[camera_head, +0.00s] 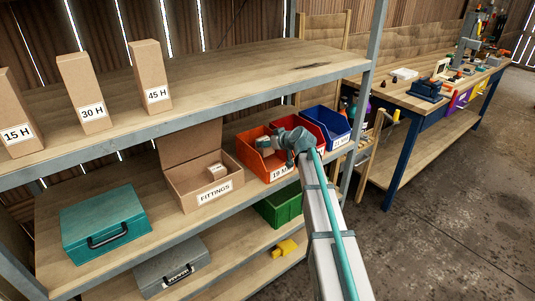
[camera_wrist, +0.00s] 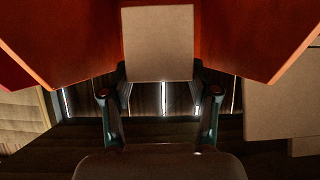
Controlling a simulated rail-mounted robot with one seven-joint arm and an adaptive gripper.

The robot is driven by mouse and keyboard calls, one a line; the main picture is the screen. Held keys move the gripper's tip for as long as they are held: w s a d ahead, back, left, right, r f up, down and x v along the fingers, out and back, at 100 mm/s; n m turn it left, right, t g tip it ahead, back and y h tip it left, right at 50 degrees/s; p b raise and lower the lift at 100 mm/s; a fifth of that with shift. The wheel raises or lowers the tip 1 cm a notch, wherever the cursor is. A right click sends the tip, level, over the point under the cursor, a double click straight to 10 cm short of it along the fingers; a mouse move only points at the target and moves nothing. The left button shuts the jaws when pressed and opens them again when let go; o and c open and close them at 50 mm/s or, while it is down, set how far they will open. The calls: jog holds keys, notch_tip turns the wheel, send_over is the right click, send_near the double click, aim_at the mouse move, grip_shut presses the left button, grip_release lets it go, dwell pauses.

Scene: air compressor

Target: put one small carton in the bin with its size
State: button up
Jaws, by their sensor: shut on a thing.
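My gripper (camera_head: 277,141) is at the orange bin (camera_head: 250,161), whose label reads "19 M" with the rest hidden by my arm. It is shut on a small carton (camera_head: 264,142), pale brown, at the bin's upper opening. In the wrist view the carton (camera_wrist: 158,45) sits between the two fingers (camera_wrist: 160,94), with orange bin walls (camera_wrist: 50,40) on both sides. Whether it touches the bin cannot be told. Another small carton (camera_head: 216,170) lies in the open cardboard box labelled FITTINGS (camera_head: 190,194). A red bin (camera_head: 316,121) and a blue bin (camera_head: 336,127) stand to the right.
A teal case (camera_head: 104,225) stands left on the same shelf. Tall cartons (camera_head: 150,75) stand on the shelf above, whose edge (camera_head: 220,119) runs over the bins. Below are a grey case (camera_head: 172,266), a green crate (camera_head: 282,206) and a yellow object (camera_head: 285,248).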

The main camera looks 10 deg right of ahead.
aim_at(269, 152)
jog(key=shift+f+p, duration=0.5)
jog(key=shift+f, duration=2.15)
jog(key=shift+f+b, duration=0.25)
jog(key=shift+b, duration=0.1)
jog(key=o, duration=1.3)
jog(key=shift+r, duration=0.1)
jog(key=shift+c, duration=0.2)
jog(key=shift+r+p, duration=0.2)
jog(key=shift+p, duration=0.15)
jog(key=shift+s+d, duration=0.15)
jog(key=shift+s, duration=0.15)
jog(key=b+v, duration=0.2)
jog(key=v, duration=0.9)
jog(key=shift+r+b, duration=0.15)
jog(key=shift+b, duration=0.15)
